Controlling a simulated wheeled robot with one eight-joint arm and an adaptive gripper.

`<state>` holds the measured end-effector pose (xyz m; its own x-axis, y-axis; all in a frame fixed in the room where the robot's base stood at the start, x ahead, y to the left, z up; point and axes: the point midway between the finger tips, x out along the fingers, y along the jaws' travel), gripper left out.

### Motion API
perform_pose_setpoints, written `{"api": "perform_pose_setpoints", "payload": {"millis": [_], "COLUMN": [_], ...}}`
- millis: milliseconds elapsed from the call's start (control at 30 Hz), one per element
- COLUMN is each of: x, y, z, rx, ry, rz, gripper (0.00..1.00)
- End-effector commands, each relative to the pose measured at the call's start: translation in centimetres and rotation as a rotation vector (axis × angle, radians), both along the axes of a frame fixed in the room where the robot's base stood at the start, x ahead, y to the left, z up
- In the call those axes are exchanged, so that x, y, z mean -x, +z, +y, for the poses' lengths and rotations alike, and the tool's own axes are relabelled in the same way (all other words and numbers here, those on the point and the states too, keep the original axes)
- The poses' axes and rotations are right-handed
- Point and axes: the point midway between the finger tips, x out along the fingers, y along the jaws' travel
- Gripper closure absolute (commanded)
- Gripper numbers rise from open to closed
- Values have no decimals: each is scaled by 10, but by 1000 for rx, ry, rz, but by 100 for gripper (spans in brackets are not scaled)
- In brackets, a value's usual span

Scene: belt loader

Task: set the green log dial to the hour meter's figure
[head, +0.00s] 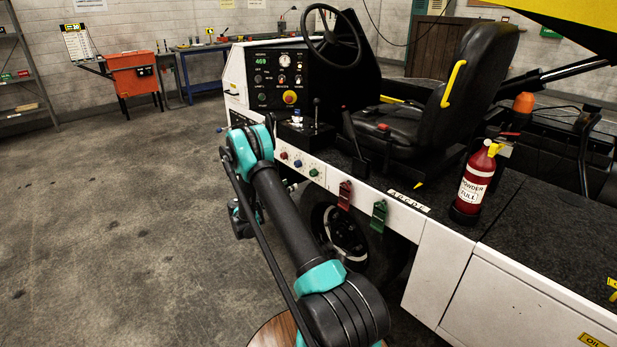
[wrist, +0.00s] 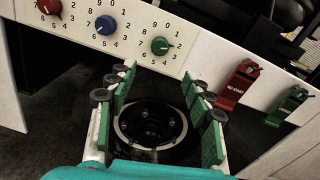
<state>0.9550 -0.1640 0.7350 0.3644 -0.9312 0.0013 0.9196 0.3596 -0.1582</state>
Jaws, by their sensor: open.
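The green log dial (wrist: 160,46) is the rightmost of three round dials on a white panel, ringed by printed digits. Its pointer is too small to read surely. The blue dial (wrist: 106,25) and red dial (wrist: 48,7) sit to its left. The green dial also shows in the head view (head: 313,171). A lit green readout (head: 261,60) on the black console looks like 469; its label is too small to read. My gripper (wrist: 160,92) is open and empty, its fingers below the green dial and apart from it in the picture. In the head view my arm mostly hides it.
Red tag (head: 345,195) and green tag (head: 379,215) hang right of the dials. Levers and a seat (head: 450,95) stand above the panel. A wheel (wrist: 150,125) lies under it. A red extinguisher (head: 472,183) stands at right. The floor at left is clear.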

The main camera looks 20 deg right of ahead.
Motion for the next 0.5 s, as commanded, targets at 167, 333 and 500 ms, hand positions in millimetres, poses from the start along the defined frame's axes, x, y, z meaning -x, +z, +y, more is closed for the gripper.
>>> {"api": "perform_pose_setpoints", "payload": {"millis": [167,333,500], "x": [-13,-25,-37], "y": [0,0,0], "z": [-35,-67,-95], "rx": [-1,-1,-1], "ry": [-2,-3,-1], "rz": [-1,-1,-1], "gripper": [49,49,49]}}
